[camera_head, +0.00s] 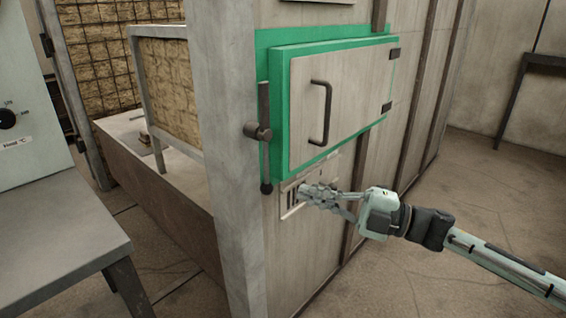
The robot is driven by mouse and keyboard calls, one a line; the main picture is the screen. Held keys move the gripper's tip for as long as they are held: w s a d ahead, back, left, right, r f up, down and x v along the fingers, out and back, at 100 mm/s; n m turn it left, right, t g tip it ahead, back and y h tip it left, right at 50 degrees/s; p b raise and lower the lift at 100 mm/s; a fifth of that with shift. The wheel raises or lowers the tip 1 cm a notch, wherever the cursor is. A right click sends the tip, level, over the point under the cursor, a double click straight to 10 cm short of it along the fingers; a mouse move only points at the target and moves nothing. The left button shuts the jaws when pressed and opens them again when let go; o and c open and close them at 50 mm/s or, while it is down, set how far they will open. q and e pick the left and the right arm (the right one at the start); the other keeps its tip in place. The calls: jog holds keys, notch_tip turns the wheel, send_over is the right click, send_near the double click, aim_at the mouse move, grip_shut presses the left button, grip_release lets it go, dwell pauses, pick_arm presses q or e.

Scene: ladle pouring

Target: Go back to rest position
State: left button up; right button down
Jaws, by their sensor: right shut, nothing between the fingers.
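My right arm comes in from the lower right, and its gripper (312,193) is shut and empty. In the picture the gripper lies over the vent panel (290,203) low on the furnace wall, below the green-framed door (305,105). I cannot tell whether its fingertips touch the panel. The door is closed, with a dark handle (324,112) on its front. A dark lever (264,135) with a knob at its lower end stands upright along the door's left edge. My left gripper is not in view.
A grey metal table (55,235) stands at the lower left, with a pale control box (30,140) behind it. An opening with brick-lined walls (95,65) lies left of the furnace post (222,150). Bare floor (480,200) is free on the right.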

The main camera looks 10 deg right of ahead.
jog(key=w+d+f+m+t+h, duration=0.2)
jog(key=f+m+t+h, duration=0.25)
jog(key=m, duration=0.25)
jog(key=w+d+f+m+t+h, duration=0.1)
jog(key=w+f+m+t+h, duration=0.2)
jog(key=f+m+h, duration=0.25)
jog(key=s+d+f+m+g+h, duration=0.1)
jog(key=s+d+f+m+h, duration=0.15)
jog(key=f, duration=0.35)
jog(key=s+d+f+m+g+h, duration=0.1)
jog(key=d+f+m+g+h, duration=0.15)
jog(key=f+m, duration=0.2)
jog(key=s+d+f+m+g+h, duration=0.2)
jog(key=s+f+g, duration=0.3)
jog(key=s+f, duration=0.4)
jog(key=s+d+f+m+g+h, duration=0.1)
jog(key=s+f+m+g, duration=0.3)
jog(key=s+f, duration=0.6)
jog(key=s+d, duration=0.1)
jog(key=s, duration=0.5)
jog(key=shift+s+d+m+g+h, duration=0.15)
jog(key=shift+s+m+g+h, duration=0.2)
jog(key=shift+s+g+h, duration=0.05)
